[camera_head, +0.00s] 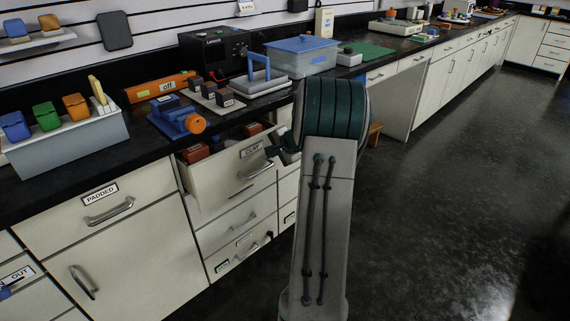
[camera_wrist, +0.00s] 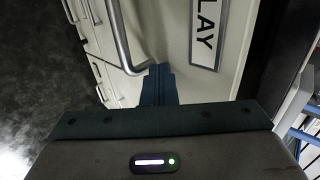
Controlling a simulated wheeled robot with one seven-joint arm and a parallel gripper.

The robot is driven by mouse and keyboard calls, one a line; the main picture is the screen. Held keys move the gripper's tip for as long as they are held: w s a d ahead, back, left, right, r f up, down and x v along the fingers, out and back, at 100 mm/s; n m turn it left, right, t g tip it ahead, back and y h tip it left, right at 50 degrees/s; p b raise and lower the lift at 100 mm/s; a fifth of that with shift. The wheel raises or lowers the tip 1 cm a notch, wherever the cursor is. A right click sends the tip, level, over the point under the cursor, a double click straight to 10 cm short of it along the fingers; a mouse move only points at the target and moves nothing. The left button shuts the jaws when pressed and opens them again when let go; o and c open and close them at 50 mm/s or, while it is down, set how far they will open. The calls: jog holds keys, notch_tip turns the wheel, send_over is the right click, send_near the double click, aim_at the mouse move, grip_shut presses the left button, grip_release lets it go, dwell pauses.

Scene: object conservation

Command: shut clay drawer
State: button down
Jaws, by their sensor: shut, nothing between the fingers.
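The clay drawer (camera_head: 222,178) stands pulled out from the cabinet, with reddish-brown blocks showing inside it. Its white front bears a CLAY label (camera_head: 250,149), which is large at the right in the wrist view (camera_wrist: 207,32), and a metal bar handle (camera_head: 257,171). My gripper (camera_head: 272,151) is at the right part of the drawer front in the head view. In the wrist view its dark fingers (camera_wrist: 158,84) are shut and empty, between the handle and the label. They appear at or very near the front; contact cannot be told for certain.
Closed drawers (camera_head: 240,217) lie below, and the closed PADDED drawer (camera_head: 110,207) is at the left. The counter above holds a blue and orange device (camera_head: 180,120), dark blocks on a board, and a blue-lidded tub (camera_head: 302,58). Dark floor (camera_head: 455,200) is clear at the right.

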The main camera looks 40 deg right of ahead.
jog(key=w, duration=0.3)
jog(key=w+p, duration=0.1)
jog(key=w, duration=0.3)
jog(key=shift+w+a, duration=0.2)
jog(key=shift+w, duration=0.05)
jog(key=shift+f, duration=0.1)
